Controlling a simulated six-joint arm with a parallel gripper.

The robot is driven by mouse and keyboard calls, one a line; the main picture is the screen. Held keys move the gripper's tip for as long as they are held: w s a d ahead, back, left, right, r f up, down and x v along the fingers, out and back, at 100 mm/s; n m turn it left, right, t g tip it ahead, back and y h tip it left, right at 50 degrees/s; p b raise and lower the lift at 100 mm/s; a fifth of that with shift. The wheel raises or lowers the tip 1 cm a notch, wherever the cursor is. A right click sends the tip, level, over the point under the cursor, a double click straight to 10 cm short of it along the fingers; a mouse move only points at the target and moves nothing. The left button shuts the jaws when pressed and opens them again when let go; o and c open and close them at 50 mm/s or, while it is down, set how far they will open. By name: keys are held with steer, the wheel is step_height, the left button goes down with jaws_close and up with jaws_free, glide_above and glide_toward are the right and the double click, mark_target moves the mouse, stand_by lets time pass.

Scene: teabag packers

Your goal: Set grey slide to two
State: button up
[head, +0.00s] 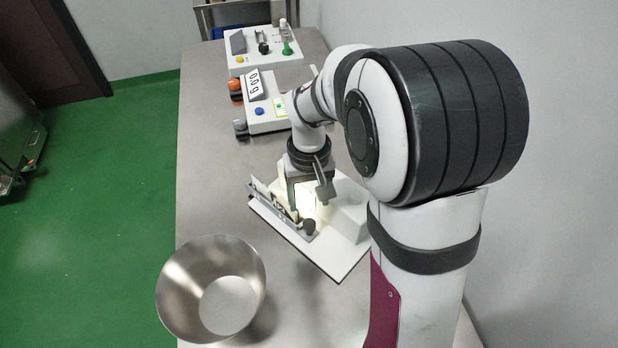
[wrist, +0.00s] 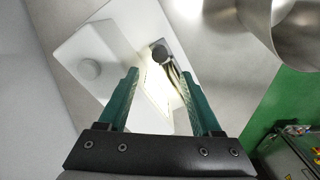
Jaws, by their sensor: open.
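A white tilted panel device (head: 345,258) stands on the metal table below my gripper (head: 307,200). A grey rail (head: 272,210) with a marked strip runs along its left side. A dark grey round knob (head: 308,227) sits at the near end of the rail; it also shows in the wrist view (wrist: 160,52), ahead of and between my fingertips. I cannot tell for sure which part is the grey slide, and its numbers are too small to read. My gripper is open and empty, with its green fingers (wrist: 160,76) spread over the lit panel.
A steel bowl (head: 175,285) stands near the front left. A box with a display reading 0.00 (head: 254,85) and another box with a green-based bottle (head: 262,62) stand farther back. A pale round knob (wrist: 88,69) sits on the device's other side.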

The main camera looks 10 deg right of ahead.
step_height(320, 180, up, 7)
stand_by(0.4)
steer(key=s+a+m+y, duration=0.1)
steer(key=s+m, duration=0.1)
steer(key=s, duration=0.9)
steer(key=s+a+r+m, duration=0.1)
steer(key=s+a+m, duration=0.1)
steer(key=s, duration=0.8)
steer(key=shift+s+m+y, duration=0.4)
steer(key=shift+m, duration=0.2)
